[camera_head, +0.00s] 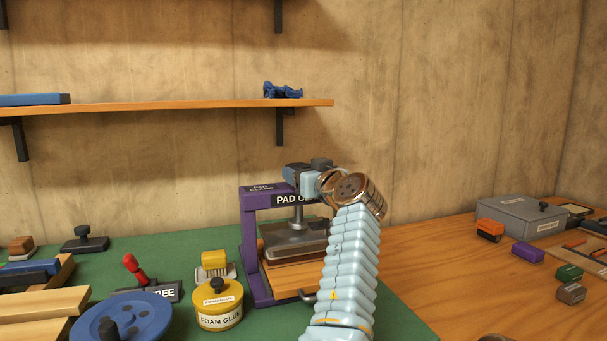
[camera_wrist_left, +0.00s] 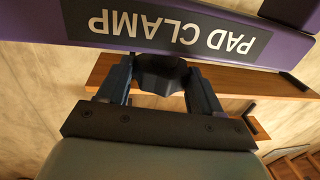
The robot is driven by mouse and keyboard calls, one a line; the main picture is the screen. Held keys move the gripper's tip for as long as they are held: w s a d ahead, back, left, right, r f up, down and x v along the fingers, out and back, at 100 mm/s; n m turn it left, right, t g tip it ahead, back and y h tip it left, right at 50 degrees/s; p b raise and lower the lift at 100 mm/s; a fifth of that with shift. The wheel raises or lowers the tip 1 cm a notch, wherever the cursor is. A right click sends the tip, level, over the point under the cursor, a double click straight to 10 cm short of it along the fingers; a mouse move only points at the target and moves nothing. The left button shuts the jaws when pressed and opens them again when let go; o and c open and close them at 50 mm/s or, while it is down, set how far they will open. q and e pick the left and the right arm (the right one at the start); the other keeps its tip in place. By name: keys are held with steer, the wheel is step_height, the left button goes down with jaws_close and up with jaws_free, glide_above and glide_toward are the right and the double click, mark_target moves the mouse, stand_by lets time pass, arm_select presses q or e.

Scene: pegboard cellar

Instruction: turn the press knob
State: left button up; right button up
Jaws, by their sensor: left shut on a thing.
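The press is a purple frame (camera_head: 248,245) labelled PAD CLAMP, standing on the green mat. Its shaft runs down to a grey pressing plate (camera_head: 293,238) above a wooden base. In the left wrist view the dark press knob (camera_wrist_left: 160,76) sits between the fingers of my left gripper (camera_wrist_left: 160,82), beside the upside-down PAD CLAMP label. My left gripper is shut on the knob. In the head view this gripper (camera_head: 295,173) is at the top of the press, and the knob is mostly hidden there. My right gripper is not in view.
A shelf (camera_head: 190,105) hangs above. A grey box (camera_head: 522,218) and small blocks lie right.

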arm_select(q)
steer(key=shift+f, duration=0.2)
steer(key=o, duration=1)
steer(key=shift+w, duration=0.1)
steer(key=shift+o, duration=0.3)
steer(key=shift+r, duration=0.1)
